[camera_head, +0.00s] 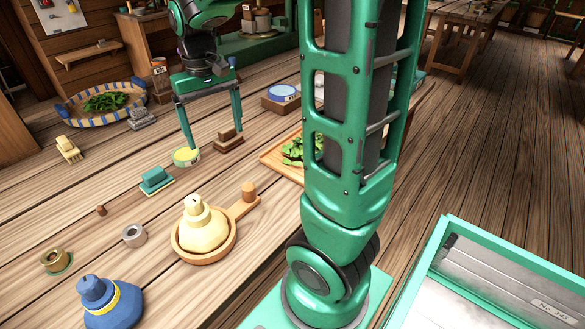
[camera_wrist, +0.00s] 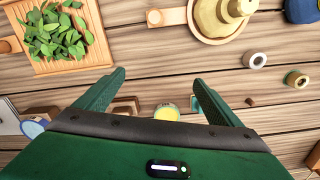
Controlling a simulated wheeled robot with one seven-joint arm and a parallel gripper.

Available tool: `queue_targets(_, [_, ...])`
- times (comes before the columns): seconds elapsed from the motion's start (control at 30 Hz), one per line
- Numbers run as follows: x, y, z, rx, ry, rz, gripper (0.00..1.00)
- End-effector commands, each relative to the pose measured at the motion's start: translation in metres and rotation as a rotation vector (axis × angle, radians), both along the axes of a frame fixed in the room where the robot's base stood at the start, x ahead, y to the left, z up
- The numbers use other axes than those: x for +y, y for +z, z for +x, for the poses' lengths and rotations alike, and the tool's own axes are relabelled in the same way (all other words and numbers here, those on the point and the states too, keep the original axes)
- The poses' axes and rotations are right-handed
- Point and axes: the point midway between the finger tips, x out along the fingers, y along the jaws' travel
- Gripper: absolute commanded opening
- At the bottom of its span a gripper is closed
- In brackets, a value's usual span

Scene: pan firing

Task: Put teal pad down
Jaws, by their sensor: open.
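The teal pad (camera_head: 155,178) is a small block on a thin teal base, lying flat on the plank table left of centre in the head view. In the wrist view, a small teal patch (camera_wrist: 193,105) shows beside the right-hand finger, mostly hidden; it is probably the pad. My gripper (camera_head: 213,141) is open, pointing down, right of the pad in the picture and apart from it. In the wrist view nothing is held between the fingers of my gripper (camera_wrist: 159,78).
A yellow-topped tin (camera_head: 186,156) and a brown block (camera_head: 229,139) stand near my fingers. A yellow pot in a wooden pan (camera_head: 203,253), a grey ring (camera_head: 134,235), a blue pot (camera_head: 110,304) and a leaf tray (camera_head: 272,157) stand around. Bare planks lie between them.

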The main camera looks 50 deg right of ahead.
Motion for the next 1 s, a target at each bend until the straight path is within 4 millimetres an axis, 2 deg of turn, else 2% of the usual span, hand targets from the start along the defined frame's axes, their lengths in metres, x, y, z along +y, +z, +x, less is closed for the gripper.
queue_targets(0.03, [-0.012,0.003,-0.028,-0.004,-0.038,0.001,0.88])
queue_targets(0.2, [-0.037,-0.001,-0.113,-0.004,-0.147,0.006,0.88])
queue_targets(0.3, [-0.044,-0.009,-0.158,-0.002,-0.203,0.011,0.88])
queue_targets(0.43, [-0.046,-0.02,-0.201,-0.001,-0.258,0.016,0.88])
queue_targets(0.5, [-0.041,-0.025,-0.216,0.0,-0.274,0.019,0.88])
queue_targets(0.63, [-0.037,-0.03,-0.23,0.001,-0.291,0.02,0.88])
queue_targets(1.0, [-0.037,-0.03,-0.231,0.002,-0.292,0.02,0.88])
